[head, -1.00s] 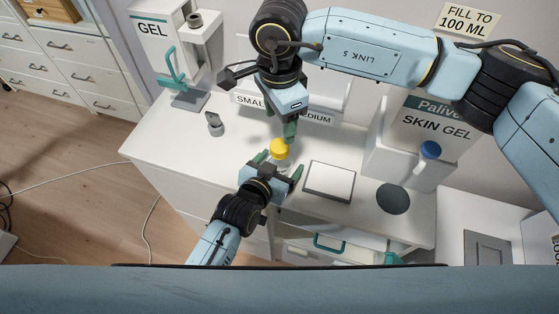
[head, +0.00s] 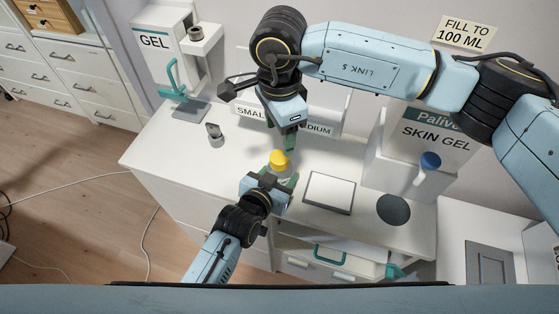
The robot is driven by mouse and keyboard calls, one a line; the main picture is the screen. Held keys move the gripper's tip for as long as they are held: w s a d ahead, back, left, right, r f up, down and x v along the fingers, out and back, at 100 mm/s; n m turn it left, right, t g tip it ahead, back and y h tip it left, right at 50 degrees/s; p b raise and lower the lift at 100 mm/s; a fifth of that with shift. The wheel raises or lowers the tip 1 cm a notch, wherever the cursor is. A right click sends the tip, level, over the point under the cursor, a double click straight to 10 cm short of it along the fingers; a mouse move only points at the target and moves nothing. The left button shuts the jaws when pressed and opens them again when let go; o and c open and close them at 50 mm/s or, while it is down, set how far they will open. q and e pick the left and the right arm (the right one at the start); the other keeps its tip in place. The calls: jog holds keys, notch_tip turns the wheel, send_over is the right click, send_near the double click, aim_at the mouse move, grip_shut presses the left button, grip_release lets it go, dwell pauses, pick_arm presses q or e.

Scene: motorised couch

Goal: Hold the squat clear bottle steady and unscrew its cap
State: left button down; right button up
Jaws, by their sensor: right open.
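The squat clear bottle (head: 279,169) stands on the white counter (head: 235,165) with its yellow cap (head: 278,158) on top. Its lower body is mostly hidden by my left gripper. My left gripper (head: 279,176) reaches in from the lower left, low at the bottle, with its fingers drawn in around the body; one teal finger shows at the bottle's right side. My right gripper (head: 289,143) points down from above, open and empty, its teal fingers just behind and right of the cap in the picture. I cannot tell its exact height above the cap.
A white square pad (head: 329,192) and a dark round disc (head: 393,209) lie to the right. A SKIN GEL dispenser (head: 428,145) and a GEL dispenser (head: 165,45) stand at the back. A small grey item (head: 215,135) stands left. A drawer (head: 330,262) is open below.

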aim_at(279, 157)
jog(key=m, duration=1.4)
jog(key=shift+m, duration=0.4)
jog(key=m, duration=1.2)
jog(key=shift+m, duration=0.3)
jog(key=m, duration=0.3)
jog(key=shift+m, duration=0.3)
jog(key=shift+f, duration=4)
